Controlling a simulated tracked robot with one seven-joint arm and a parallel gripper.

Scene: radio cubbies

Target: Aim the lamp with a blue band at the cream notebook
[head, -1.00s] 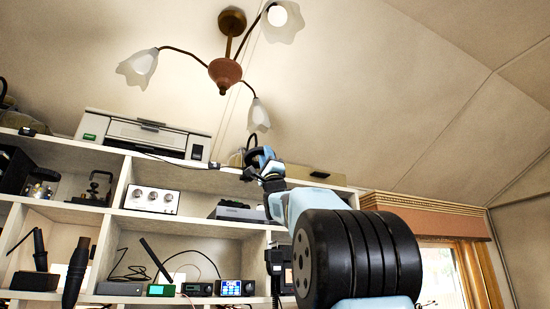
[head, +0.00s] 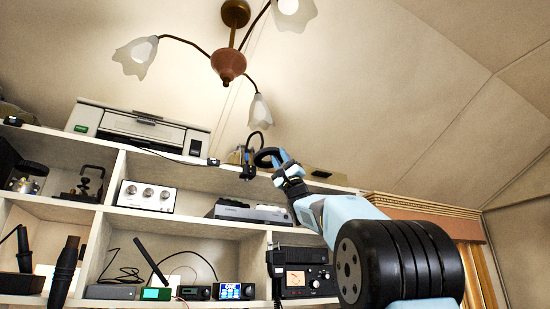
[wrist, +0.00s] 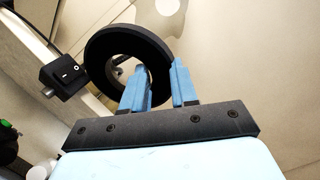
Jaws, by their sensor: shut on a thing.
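A black ring-shaped lamp head (head: 266,157) is at the top shelf's front edge, near a black clip box (head: 248,172) and a thin curved neck. My gripper (head: 284,168) is at the ring's right side. In the wrist view my gripper (wrist: 160,85) has its blue fingers on either side of the ring's rim, shut on the lamp head (wrist: 100,50). The black switch box (wrist: 65,73) is left of the ring. I cannot make out a blue band on this lamp. No cream notebook can be made out with certainty.
The white shelf holds a printer-like box (head: 137,127) on top and several radios below, including one with a meter (head: 302,272). A ceiling lamp (head: 228,65) with frosted shades hangs above.

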